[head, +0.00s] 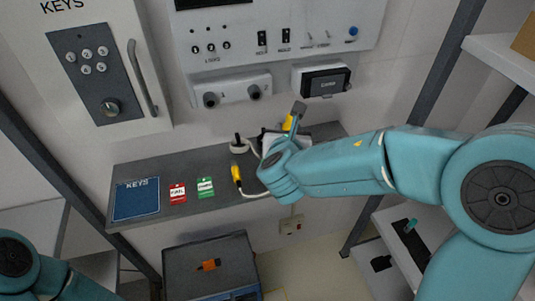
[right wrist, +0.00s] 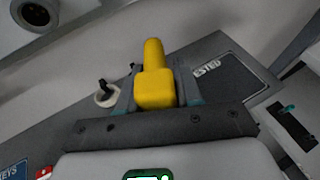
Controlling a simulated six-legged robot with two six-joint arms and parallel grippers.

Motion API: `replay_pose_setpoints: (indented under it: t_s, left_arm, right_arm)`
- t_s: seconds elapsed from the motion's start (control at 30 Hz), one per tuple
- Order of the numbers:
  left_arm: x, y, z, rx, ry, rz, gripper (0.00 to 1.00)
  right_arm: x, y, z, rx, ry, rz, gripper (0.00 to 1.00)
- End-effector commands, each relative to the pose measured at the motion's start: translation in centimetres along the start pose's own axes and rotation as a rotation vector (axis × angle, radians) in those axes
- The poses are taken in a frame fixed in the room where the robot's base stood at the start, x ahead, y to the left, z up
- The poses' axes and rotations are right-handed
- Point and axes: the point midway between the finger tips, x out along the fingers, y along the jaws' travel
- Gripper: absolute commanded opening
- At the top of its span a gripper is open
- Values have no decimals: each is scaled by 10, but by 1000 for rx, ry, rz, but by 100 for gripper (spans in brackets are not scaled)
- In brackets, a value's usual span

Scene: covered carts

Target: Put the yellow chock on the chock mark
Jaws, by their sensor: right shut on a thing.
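My right gripper (right wrist: 155,98) is shut on the yellow chock (right wrist: 154,88), a block with a rounded stub, in the right wrist view. I cannot make out a chock mark in either view. My left arm shows at the lower left of the head view; its gripper is out of frame.
The grey shelf (head: 150,168) holds a blue KEYS mat (head: 136,198), red tag (head: 178,193), green tag (head: 205,187) and yellow-ended cable (head: 237,176). A dark mat (right wrist: 222,82) with partly hidden lettering lies at its right end. Below stands a dark-topped cart (head: 185,260).

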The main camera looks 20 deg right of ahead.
Motion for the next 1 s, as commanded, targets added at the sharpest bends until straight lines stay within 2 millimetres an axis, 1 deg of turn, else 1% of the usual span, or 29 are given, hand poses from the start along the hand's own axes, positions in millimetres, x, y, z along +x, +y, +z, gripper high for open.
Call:
replay_pose_setpoints:
  t_s: [0.03,0.17,0.3,0.4,0.7,0.87,0.9,0.93,0.97,1.0]
  left_arm:
    - [2,-1,0,0,0,0,0]
    - [3,-1,0,0,0,0,0]
    - [5,-2,0,0,0,0,0]
    - [6,-2,0,0,0,0,0]
    - [6,-2,0,0,0,0,0]
    - [12,-4,0,0,0,0,0]
    - [10,-4,0,0,0,0,0]
    - [10,-4,0,0,0,0,0]
    - [10,-4,0,0,0,0,0]
    - [10,-4,0,0,0,0,0]
  right_arm:
    - [4,0,-10,-3,1,-1,0]
    - [8,-1,-23,-1,-1,-1,0]
    - [17,0,-44,-3,1,-1,0]
    - [22,0,-54,-1,0,0,0]
    - [25,1,-56,2,-3,0,0]
    - [27,2,-60,3,-3,1,0]
    - [26,1,-59,2,-1,1,47]
    - [26,1,-59,2,-1,1,57]
    - [26,1,-59,2,-1,1,60]
    - [26,1,-59,2,-1,1,60]
